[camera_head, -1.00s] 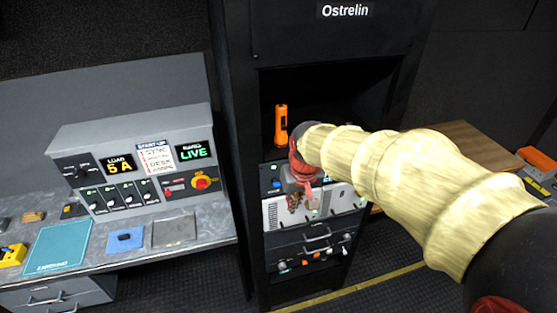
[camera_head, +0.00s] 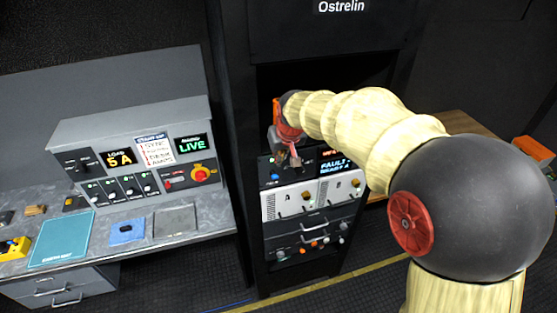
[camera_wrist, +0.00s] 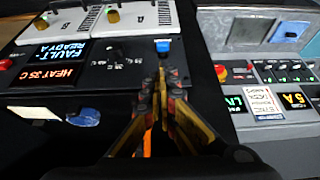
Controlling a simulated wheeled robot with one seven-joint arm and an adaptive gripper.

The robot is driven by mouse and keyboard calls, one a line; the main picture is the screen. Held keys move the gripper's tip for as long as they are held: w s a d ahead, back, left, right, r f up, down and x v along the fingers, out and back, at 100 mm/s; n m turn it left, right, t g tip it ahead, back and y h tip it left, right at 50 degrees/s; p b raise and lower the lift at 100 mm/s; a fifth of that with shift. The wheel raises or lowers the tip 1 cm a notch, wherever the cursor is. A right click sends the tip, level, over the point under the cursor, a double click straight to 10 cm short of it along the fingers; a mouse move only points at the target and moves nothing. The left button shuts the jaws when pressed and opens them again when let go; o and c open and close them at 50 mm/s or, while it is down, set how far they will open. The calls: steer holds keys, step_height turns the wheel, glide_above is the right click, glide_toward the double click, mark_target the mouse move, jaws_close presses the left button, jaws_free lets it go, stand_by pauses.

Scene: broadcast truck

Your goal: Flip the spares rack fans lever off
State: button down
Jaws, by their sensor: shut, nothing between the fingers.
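My gripper (camera_head: 288,158) is in front of the black control panel (camera_head: 265,162) in the rack. In the wrist view its two fingers (camera_wrist: 162,88) are shut with nothing between them. They point at the panel, just short of a blue knob or switch (camera_wrist: 162,46); I cannot tell whether they touch the panel. A small dark control (camera_wrist: 113,55) sits beside the blue one. A row of several small levers (camera_head: 120,186) is on the grey desk console (camera_head: 75,133). The labels are too small to read, so I cannot tell which lever is the spares rack fans one.
Below the panel are two white modules (camera_head: 290,201) with yellow knobs, then a drawer handle (camera_head: 314,226). A display (camera_head: 335,165) reads FAULT, READY A. An orange torch (camera_wrist: 147,142) is partly hidden behind my gripper. The desk (camera_head: 190,238) stands left of the rack.

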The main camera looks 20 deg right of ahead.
mark_target(277, 177)
steer(key=p+x, duration=0.1)
steer(key=x, duration=0.7)
steer(key=shift+w+f, duration=0.2)
steer(key=shift+f, duration=0.1)
steer(key=shift+s+f+t+b, duration=0.45)
steer(key=shift+t+b, duration=0.45)
steer(key=shift+b, duration=2.15)
steer(key=shift+s+f+t+b, duration=0.1)
steer(key=shift+s+t+b, duration=0.15)
steer(key=shift+b, duration=0.9)
steer(key=t+b, duration=0.1)
steer(key=b, duration=0.3)
steer(key=f+t+b, duration=0.1)
steer(key=b, duration=0.3)
steer(key=s+t+b, duration=0.1)
steer(key=b, duration=0.4)
steer(key=shift+f, duration=0.3)
steer(key=shift+r+p, duration=0.3)
steer(key=shift+r, duration=0.05)
steer(key=shift+r, duration=0.1)
steer(key=shift+w+r, duration=0.25)
steer(key=shift+w, duration=0.45)
